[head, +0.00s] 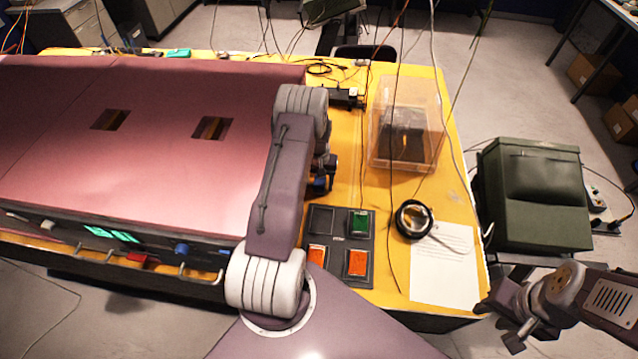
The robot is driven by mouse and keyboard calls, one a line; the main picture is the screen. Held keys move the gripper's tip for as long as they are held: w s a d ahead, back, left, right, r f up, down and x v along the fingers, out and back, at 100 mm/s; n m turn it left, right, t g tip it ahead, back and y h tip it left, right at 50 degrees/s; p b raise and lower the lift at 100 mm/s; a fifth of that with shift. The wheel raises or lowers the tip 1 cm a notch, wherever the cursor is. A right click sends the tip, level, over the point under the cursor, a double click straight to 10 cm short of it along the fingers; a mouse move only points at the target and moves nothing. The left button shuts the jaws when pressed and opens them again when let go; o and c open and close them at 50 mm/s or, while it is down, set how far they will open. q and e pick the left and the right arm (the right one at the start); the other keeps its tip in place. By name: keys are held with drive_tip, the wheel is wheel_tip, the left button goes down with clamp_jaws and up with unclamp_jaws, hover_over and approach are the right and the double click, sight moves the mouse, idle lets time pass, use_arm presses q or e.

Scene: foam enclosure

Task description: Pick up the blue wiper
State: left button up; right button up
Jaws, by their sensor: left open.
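A small blue patch (319,183) shows low beside my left arm, just above the dark tray in the picture. It is mostly hidden, and I cannot tell whether it is the blue wiper. My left gripper (325,168) is open there, partly behind my own arm. I cannot tell whether it touches the blue patch. The dark tray (338,239) holds a green piece (359,223) and two orange pieces (356,263). Its upper left slot is empty. My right gripper (507,318) is at the lower right, away from the tray; its jaw opening is unclear.
A large pink panel (150,160) covers the left of the yellow table (445,190). A clear box (407,125), a black ring (413,219) and white paper (445,270) lie to the right. Wires hang over the table. A green case (535,195) stands beyond its edge.

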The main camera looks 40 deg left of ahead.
sight(321, 182)
use_arm(q)
drive_tip(key=shift+d+r, duration=0.1)
drive_tip(key=shift+d, duration=0.05)
clamp_jaws()
drive_tip(key=shift+r+b, duration=0.35)
drive_tip(key=shift+r, duration=0.2)
drive_tip(key=r, duration=0.1)
drive_tip(key=r+b, duration=0.1)
drive_tip(key=r, duration=0.1)
drive_tip(key=shift+w, duration=0.25)
drive_tip(key=w+d+r+b, duration=0.2)
drive_tip(key=w+d+r, duration=0.5)
drive_tip(key=w, duration=0.1)
drive_tip(key=shift+w+b, duration=0.3)
drive_tip(key=shift+b, duration=0.1)
